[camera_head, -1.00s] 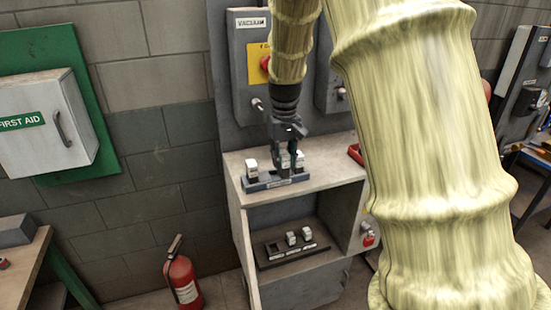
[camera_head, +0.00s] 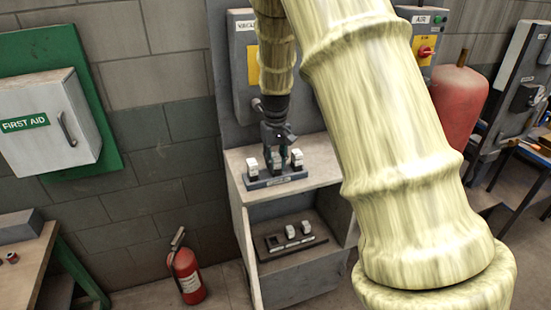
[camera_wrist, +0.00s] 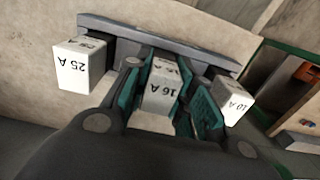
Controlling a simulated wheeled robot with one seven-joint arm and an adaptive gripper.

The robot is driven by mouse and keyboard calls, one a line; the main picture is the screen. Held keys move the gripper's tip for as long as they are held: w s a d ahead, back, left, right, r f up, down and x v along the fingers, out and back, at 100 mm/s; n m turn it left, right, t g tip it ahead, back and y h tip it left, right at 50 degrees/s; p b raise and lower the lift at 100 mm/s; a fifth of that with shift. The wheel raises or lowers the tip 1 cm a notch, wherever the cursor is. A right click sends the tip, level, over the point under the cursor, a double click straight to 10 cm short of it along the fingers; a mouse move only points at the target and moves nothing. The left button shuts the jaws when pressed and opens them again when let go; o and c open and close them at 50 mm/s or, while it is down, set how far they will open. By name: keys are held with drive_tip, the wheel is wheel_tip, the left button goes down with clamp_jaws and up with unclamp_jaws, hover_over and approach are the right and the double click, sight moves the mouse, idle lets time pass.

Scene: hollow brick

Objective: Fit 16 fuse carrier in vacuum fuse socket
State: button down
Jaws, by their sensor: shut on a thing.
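The white 16 A fuse carrier (camera_wrist: 160,92) is between the green-padded fingers of my gripper (camera_wrist: 165,98) in the wrist view. My gripper (camera_head: 276,158) is shut on it, over the middle of the grey fuse base (camera_head: 262,183) on the upper shelf. In the wrist view the carrier lines up between the 25 A carrier (camera_wrist: 80,68) on the left and the 10 A carrier (camera_wrist: 228,98) on the right, along the grey base (camera_wrist: 150,38). Whether it is fully seated in its socket cannot be told; its lower end is hidden.
A panel labelled VACUUM (camera_head: 244,60) stands behind the base. A fire extinguisher (camera_head: 185,274) stands on the floor at left. Neighbouring carriers sit close to my fingers.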

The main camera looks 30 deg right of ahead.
sight(275, 156)
drive_tip(key=shift+f, duration=0.3)
drive_tip(key=c, duration=1.2)
unclamp_jaws()
drive_tip(key=shift+w+f+b, duration=0.1)
drive_tip(key=shift+b, duration=0.5)
wheel_tip(275, 156, up, 11)
drive_tip(key=b, duration=0.3)
